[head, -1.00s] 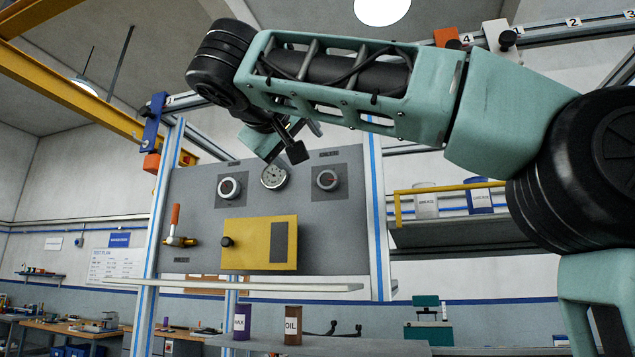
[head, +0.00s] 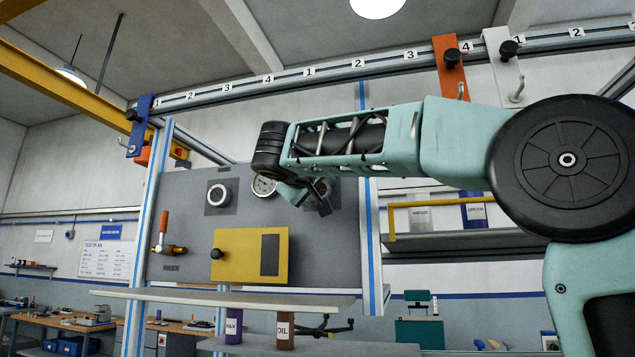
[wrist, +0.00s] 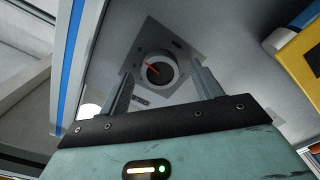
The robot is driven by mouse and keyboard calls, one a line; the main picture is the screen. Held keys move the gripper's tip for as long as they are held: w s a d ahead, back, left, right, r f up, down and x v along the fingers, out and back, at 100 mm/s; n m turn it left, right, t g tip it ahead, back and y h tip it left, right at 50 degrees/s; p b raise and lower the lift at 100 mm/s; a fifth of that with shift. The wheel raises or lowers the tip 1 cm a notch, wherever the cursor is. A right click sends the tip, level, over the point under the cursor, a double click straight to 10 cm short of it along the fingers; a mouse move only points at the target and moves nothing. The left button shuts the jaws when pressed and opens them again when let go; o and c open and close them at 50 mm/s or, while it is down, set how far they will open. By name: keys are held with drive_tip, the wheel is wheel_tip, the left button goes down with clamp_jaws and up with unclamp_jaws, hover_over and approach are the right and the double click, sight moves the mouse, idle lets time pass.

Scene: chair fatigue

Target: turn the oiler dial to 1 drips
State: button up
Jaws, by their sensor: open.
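The right dial (head: 318,187) is on the grey panel, partly hidden behind my gripper (head: 322,200) in the head view. In the wrist view, a round dial (wrist: 158,70) with a dark face and a red pointer sits on a grey square plate. My open gripper (wrist: 161,75) faces it, one finger to each side in the picture; I see no contact. A second, similar dial (head: 218,195) is at the panel's upper left.
A pressure gauge (head: 263,185) sits between the dials, partly covered by my wrist. A yellow box (head: 240,255) and an orange-handled valve (head: 163,232) are lower on the panel. A shelf (head: 220,300) juts out below. A blue-striped post (head: 371,245) stands right of the panel.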

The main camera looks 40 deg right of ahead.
drive_tip(key=shift+w+d, duration=0.15)
drive_tip(key=shift+d, duration=0.05)
drive_tip(key=c, duration=1)
